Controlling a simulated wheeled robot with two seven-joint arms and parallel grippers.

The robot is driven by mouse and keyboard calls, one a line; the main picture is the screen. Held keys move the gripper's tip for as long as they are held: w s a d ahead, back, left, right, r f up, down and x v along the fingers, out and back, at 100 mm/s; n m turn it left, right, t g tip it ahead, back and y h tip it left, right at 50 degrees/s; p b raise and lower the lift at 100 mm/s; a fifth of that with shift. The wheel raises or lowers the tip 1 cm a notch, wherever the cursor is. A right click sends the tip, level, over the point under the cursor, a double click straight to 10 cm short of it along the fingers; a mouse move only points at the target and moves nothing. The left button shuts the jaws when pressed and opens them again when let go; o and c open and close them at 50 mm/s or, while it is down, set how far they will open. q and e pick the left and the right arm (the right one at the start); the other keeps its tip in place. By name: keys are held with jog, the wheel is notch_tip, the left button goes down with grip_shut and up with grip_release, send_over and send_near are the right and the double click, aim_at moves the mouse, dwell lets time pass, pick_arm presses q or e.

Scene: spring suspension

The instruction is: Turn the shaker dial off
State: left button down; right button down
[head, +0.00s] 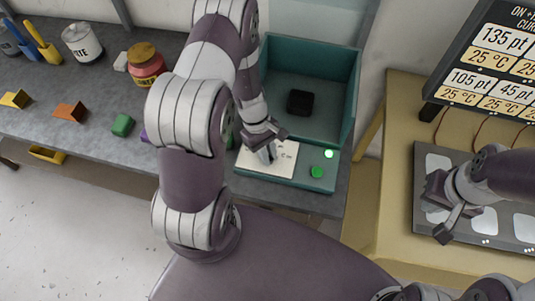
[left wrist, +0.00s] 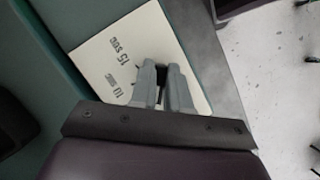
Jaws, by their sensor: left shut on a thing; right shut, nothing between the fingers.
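The shaker (head: 352,95) is a teal open-topped box on the grey bench, with a dark block (head: 300,102) inside. Its front has a cream dial plate (head: 284,165), also in the left wrist view (left wrist: 92,60), where "15 sec" and "10 sec" marks show. My left gripper (head: 267,154) is down at this plate, its fingers (left wrist: 164,76) shut on the dial, which they mostly hide; its setting cannot be read. A bright green light (head: 328,154) and a green button (head: 317,172) sit right of the plate. My right gripper (head: 447,212) is shut and empty over the grey plate at right.
The grey plate with pale pads (head: 425,235) lies on a yellowish table (head: 400,110) under a temperature sign (head: 490,60). On the bench at left are a white tin (head: 82,42), a red jar (head: 146,65) and small coloured blocks (head: 122,125). My left arm crosses the bench.

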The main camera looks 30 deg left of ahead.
pick_arm(q)
jog(key=shift+w+n+t+b, duration=0.15)
jog(key=shift+n+t+b, duration=0.45)
jog(key=shift+n, duration=0.9)
jog(key=c, duration=1.1)
grip_release()
jog(key=s+v, duration=0.1)
jog(key=v, duration=1.1)
jog(key=shift+w+a+r+b, duration=0.2)
jog(key=shift+w+r+b, duration=0.1)
jog(key=shift+w, duration=0.15)
